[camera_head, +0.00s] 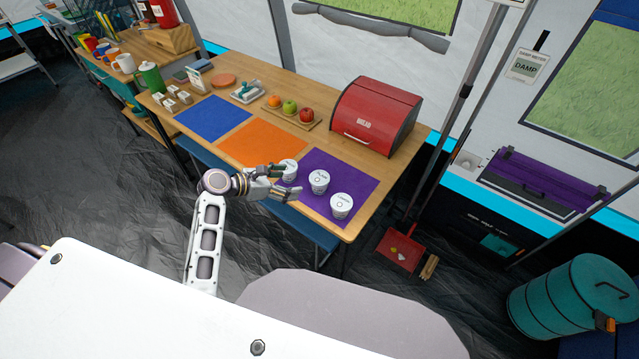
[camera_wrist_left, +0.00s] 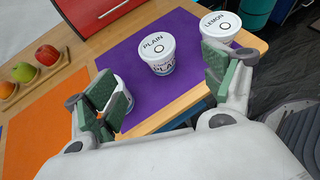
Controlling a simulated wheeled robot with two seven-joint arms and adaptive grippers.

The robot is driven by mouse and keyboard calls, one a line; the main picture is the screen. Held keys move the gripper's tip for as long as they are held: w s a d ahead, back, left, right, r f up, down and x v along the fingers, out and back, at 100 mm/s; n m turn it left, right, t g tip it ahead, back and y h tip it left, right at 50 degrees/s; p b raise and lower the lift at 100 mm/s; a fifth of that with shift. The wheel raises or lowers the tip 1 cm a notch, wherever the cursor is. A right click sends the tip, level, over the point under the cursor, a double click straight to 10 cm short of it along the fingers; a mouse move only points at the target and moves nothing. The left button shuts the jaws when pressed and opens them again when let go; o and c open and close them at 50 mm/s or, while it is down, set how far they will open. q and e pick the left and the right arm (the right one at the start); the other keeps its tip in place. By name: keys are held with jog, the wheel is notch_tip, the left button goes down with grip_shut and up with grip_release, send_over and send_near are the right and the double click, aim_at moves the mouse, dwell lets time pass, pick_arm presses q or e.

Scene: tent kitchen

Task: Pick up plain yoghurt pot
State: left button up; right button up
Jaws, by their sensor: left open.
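The plain yoghurt pot (camera_head: 319,182) is a white tub whose lid reads PLAIN. It stands upright on the purple mat (camera_head: 345,178), the middle one of three pots, and shows in full in the left wrist view (camera_wrist_left: 158,56). The lemon pot (camera_head: 341,206) stands beside it, nearer the table's front right corner. A third white pot (camera_head: 289,167) stands on the other side, partly hidden by a finger in both views; its label is not readable. My left gripper (camera_head: 284,181) is open and empty, its fingers pointing toward the plain pot but apart from it. My right gripper is not in view.
A red bread bin (camera_head: 377,117) stands behind the purple mat. Orange (camera_head: 262,145) and blue (camera_head: 212,117) mats lie bare to the left. A fruit board (camera_head: 291,117) sits at the back. A blue bench (camera_head: 300,226) runs along the table's front edge.

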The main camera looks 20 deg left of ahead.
aim_at(315, 179)
pick_arm(q)
jog(key=x, duration=0.7)
jog(key=shift+w+d+f+b, duration=0.15)
jog(key=shift+w+d+b, duration=0.05)
jog(key=shift+b, duration=0.2)
jog(key=shift+w+d+f, duration=0.2)
jog(key=shift+w+d, duration=0.1)
jog(key=shift+w, duration=0.05)
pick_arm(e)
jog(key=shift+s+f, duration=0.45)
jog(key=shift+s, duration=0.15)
pick_arm(q)
jog(key=shift+a+b+x, duration=0.2)
jog(key=shift+b+x, duration=0.1)
jog(key=shift+x, duration=2.4)
jog(key=shift+w+a, duration=0.1)
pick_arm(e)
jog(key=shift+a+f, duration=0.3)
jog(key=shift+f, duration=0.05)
